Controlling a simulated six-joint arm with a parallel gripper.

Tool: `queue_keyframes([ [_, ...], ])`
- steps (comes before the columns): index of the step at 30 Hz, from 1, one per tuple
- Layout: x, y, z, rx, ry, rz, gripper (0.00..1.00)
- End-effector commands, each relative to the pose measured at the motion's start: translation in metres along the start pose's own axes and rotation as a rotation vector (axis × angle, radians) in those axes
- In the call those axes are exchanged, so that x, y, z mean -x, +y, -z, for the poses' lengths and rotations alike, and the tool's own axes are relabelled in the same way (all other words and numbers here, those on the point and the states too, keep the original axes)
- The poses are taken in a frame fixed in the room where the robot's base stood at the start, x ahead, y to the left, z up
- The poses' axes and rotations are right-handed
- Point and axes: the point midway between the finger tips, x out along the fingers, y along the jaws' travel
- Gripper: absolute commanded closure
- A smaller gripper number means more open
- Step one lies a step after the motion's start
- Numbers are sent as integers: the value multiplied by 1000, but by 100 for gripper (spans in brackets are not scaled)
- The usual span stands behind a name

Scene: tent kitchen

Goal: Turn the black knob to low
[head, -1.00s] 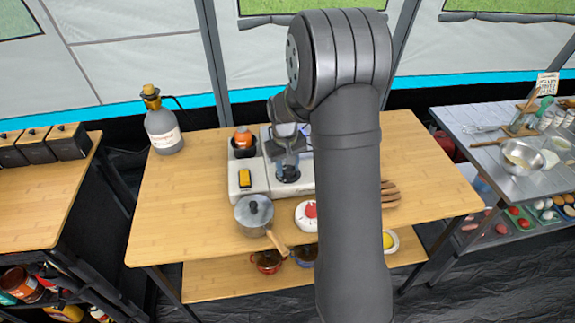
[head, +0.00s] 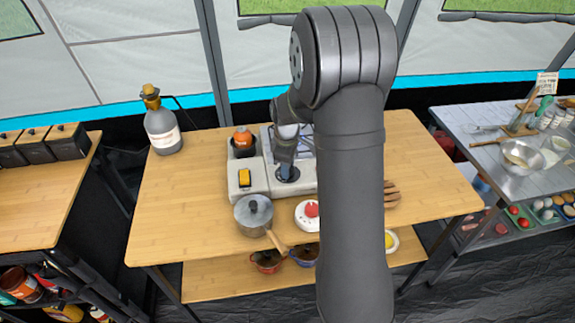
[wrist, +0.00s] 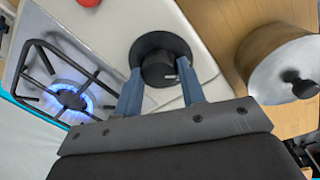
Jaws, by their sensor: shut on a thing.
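The black knob (wrist: 158,58) sits on the light stove panel (wrist: 105,28) in the wrist view, with a pale mark on its right side. My gripper (wrist: 158,85) has its two blue-grey fingers on either side of the knob and is shut on it. In the head view my gripper (head: 285,165) reaches down onto the dark dial at the stove's front, and the arm hides part of the stove. A blue flame ring burns on the burner (wrist: 68,97) under a black grate, left of the knob in the wrist view.
A lidded pot (head: 254,214) with a wooden handle stands in front of the stove and shows close on the right in the wrist view (wrist: 285,65). A gas bottle (head: 162,125) stands at the left.

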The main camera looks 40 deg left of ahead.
Motion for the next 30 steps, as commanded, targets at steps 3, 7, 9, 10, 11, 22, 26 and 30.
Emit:
queue_keyframes([
  [3, 0, 0, -1, 54, 2, 0, 86],
  [7, 0, 0, -1, 95, 4, 0, 86],
  [9, 0, 0, -1, 110, 5, 0, 86],
  [10, 0, 0, -1, 114, 6, 0, 86],
  [11, 0, 0, -1, 118, 6, 0, 86],
  [22, 0, 0, -1, 129, 6, 0, 86],
  [26, 0, 0, -1, 129, 6, 0, 55],
  [30, 0, 0, -1, 129, 7, 0, 42],
])
